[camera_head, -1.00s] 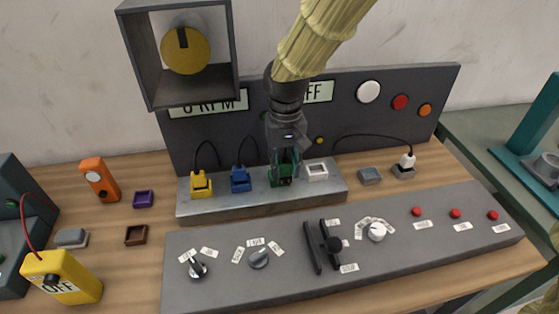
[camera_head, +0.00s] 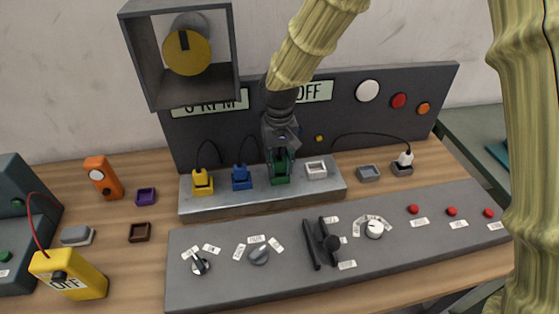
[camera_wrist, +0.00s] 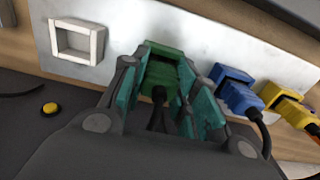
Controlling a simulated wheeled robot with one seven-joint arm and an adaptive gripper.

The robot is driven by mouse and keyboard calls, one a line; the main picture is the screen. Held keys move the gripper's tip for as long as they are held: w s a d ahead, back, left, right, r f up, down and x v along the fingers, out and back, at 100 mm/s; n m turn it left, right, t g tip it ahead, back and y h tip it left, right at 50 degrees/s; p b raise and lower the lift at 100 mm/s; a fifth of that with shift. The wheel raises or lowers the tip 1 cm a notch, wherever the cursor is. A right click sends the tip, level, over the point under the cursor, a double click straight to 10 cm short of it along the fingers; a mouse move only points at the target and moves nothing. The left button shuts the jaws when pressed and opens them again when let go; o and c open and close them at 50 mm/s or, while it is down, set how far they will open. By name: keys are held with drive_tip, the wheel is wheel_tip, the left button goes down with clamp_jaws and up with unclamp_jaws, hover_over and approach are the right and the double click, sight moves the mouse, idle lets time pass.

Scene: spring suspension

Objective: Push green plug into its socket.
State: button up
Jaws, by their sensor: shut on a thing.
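The green plug (camera_wrist: 160,78) is between the teal pads of my gripper (camera_wrist: 165,90) in the wrist view, with its dark cable running back toward the palm. In the head view my gripper (camera_head: 280,160) points down at the green socket (camera_head: 281,178) on the metal strip. The jaws are shut on the plug. The plug is at the green socket's opening, and the jaws hide much of it, so I cannot tell how deep it sits.
The blue plug (camera_head: 241,177) and yellow plug (camera_head: 202,181) stand in their sockets to the left. An empty white socket (camera_head: 316,170) is to the right. A dark back panel (camera_head: 350,130) rises behind; a control panel (camera_head: 205,240) lies in front.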

drive_tip(key=o, duration=1)
drive_tip(key=shift+f, duration=0.15)
wheel_tip(320, 180, up, 12)
drive_tip(key=shift+r+b, duration=0.2)
drive_tip(key=shift+b, duration=0.6)
